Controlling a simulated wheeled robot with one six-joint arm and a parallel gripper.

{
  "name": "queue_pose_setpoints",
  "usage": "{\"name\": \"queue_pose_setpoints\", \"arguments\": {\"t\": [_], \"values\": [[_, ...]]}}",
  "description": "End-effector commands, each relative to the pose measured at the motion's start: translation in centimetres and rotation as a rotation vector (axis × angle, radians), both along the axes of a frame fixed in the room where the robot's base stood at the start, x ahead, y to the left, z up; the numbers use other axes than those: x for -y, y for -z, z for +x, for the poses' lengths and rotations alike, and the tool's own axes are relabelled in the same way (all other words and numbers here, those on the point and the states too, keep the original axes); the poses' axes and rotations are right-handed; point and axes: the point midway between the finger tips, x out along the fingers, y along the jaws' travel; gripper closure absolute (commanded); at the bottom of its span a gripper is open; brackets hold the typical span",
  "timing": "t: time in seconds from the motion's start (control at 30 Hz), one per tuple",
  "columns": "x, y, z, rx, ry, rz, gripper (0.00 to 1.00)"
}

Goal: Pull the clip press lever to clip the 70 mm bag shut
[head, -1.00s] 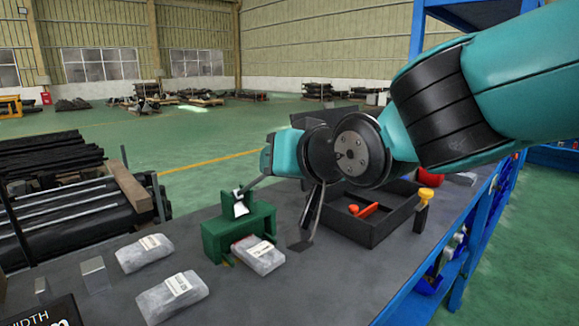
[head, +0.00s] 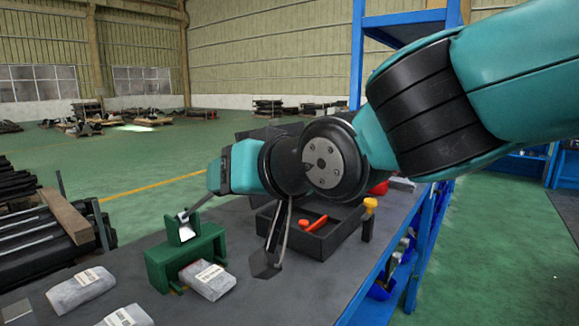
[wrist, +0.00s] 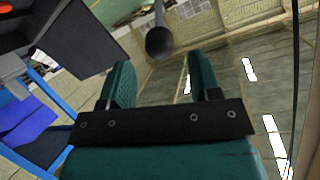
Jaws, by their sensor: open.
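The green clip press (head: 187,262) stands on the dark bench. Its thin grey lever (head: 198,205) slants up and right toward my gripper, and its upper end is hidden there in the head view. A grey bag with a white label (head: 207,280) lies against the press's front right side; I cannot read its width. My gripper (head: 213,178) is above and right of the press. In the wrist view, its two teal fingers (wrist: 160,65) are open, and a dark ball knob on a rod (wrist: 159,42) shows just ahead of the fingertips, in line with the gap. I see no contact.
Two more bags (head: 81,289) (head: 125,316) lie on the bench at lower left. A black tray (head: 325,245) holding a red-orange tool (head: 313,223) and a yellow-topped post (head: 369,205) stand to the right. Blue shelving (head: 420,240) runs along the bench's right edge.

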Motion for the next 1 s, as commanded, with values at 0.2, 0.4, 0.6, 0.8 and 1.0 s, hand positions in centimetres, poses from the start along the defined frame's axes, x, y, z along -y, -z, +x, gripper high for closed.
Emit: {"name": "queue_pose_setpoints", "arguments": {"t": [0.2, 0.4, 0.6, 0.8, 1.0], "values": [[3.6, -2.2, -4.2, 0.005, -0.003, 0.006, 0.43], [6.7, -4.1, -7.6, 0.002, -0.003, 0.003, 0.43], [7.1, -4.9, -8.0, -0.004, 0.001, -0.002, 0.43], [7.8, -5.0, -8.7, -0.002, 0.000, -0.002, 0.43], [8.2, -4.8, -9.1, -0.001, -0.001, 0.000, 0.43]]}}
